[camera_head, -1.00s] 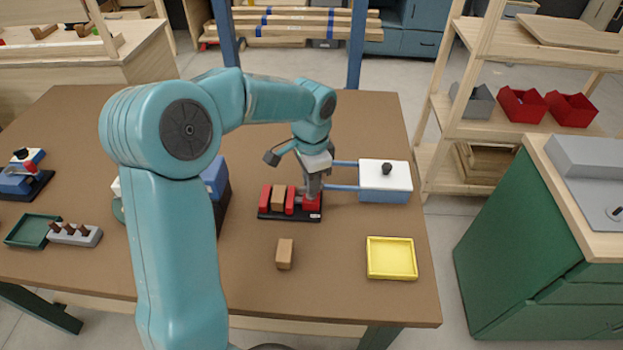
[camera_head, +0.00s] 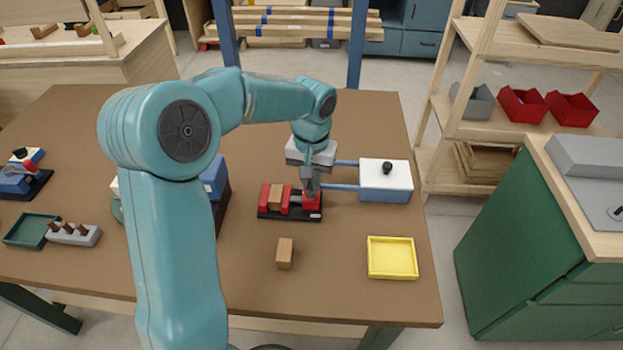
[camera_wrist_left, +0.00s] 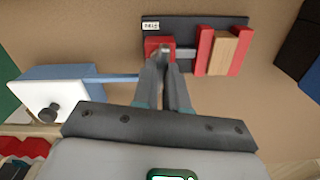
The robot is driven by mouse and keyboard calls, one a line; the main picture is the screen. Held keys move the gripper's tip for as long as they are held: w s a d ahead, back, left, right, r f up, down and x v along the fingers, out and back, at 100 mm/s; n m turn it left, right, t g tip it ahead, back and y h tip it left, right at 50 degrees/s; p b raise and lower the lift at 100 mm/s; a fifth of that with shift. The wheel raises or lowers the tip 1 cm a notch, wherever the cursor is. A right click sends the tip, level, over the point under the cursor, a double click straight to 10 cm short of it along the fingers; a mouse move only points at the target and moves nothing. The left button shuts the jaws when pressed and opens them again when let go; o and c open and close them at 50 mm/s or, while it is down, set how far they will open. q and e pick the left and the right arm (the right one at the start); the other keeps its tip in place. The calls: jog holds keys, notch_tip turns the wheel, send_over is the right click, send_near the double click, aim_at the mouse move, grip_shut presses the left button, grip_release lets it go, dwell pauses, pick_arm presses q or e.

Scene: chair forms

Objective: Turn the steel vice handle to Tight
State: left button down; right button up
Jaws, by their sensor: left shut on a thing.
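The vice (camera_head: 268,213) stands on a black base on the brown table. Its red jaws (camera_wrist_left: 204,50) sit against both sides of a wooden block (camera_wrist_left: 222,52), with no clear gap. A red end block (camera_wrist_left: 153,43) stands at the handle end, beside a small white label (camera_wrist_left: 151,26) whose lettering is too small to read surely. My left gripper (camera_head: 311,195) points down at this end. In the left wrist view its fingers (camera_wrist_left: 163,62) are closed together on the steel handle (camera_wrist_left: 165,48), which they mostly hide. My right gripper is not in view.
A blue box with a white lid and black knob (camera_head: 387,168) stands right of the vice, with blue bars reaching left behind my gripper. A loose wooden block (camera_head: 285,253) and yellow tray (camera_head: 391,258) lie in front. Bare table lies between them.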

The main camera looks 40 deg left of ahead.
pick_arm(q)
jog(key=shift+r+n, duration=0.1)
jog(key=shift+n, duration=0.8)
jog(key=c, duration=1.2)
grip_release()
jog(key=shift+o, duration=0.2)
notch_tip(320, 180, up, 16)
jog(key=p, duration=0.2)
jog(key=shift+r, duration=0.15)
